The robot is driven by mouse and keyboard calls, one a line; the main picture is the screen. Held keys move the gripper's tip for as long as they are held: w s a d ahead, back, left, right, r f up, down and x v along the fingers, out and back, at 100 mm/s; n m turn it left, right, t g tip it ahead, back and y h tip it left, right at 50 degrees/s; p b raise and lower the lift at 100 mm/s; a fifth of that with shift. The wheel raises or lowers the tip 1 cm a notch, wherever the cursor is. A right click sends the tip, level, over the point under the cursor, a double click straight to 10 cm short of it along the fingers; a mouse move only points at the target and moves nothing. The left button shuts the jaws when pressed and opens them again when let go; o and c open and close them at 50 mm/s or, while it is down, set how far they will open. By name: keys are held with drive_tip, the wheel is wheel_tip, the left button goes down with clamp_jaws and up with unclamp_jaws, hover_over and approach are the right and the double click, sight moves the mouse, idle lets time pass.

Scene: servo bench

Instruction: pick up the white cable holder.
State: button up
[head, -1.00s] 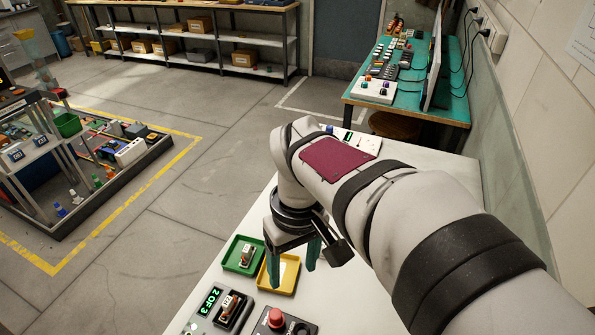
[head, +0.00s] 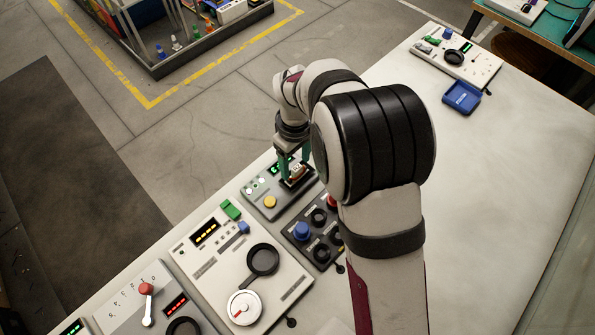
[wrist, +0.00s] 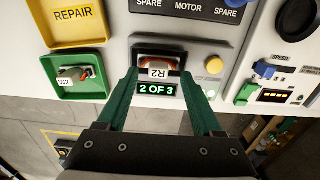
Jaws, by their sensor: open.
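In the wrist view a small holder labelled W2 (wrist: 75,76), seemingly the white cable holder, lies in a green tray (wrist: 98,90) at left. My gripper (wrist: 160,75) is open, and W2 is outside its fingers, to the left. Between the fingers is another holder, labelled R2 (wrist: 158,70), in a dark socket above a green "2 OF 3" display (wrist: 157,89). I cannot tell whether the fingers touch it. In the head view my gripper (head: 292,158) is at this red-brown and white holder (head: 297,172) on the grey panel (head: 262,207). My arm hides the green tray there.
A yellow REPAIR tray (wrist: 78,43) adjoins the green tray. In the head view a dark knob box (head: 316,240) and a dial panel (head: 225,265) stand nearby. A blue tray (head: 461,97) sits farther along the bench. The right side of the white bench (head: 500,190) is clear.

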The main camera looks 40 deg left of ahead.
sight(297, 167)
wheel_tip(297, 167, down, 3)
drive_tip(key=shift+w+d+f, duration=0.1)
clamp_jaws()
drive_tip(key=shift+r, duration=0.2)
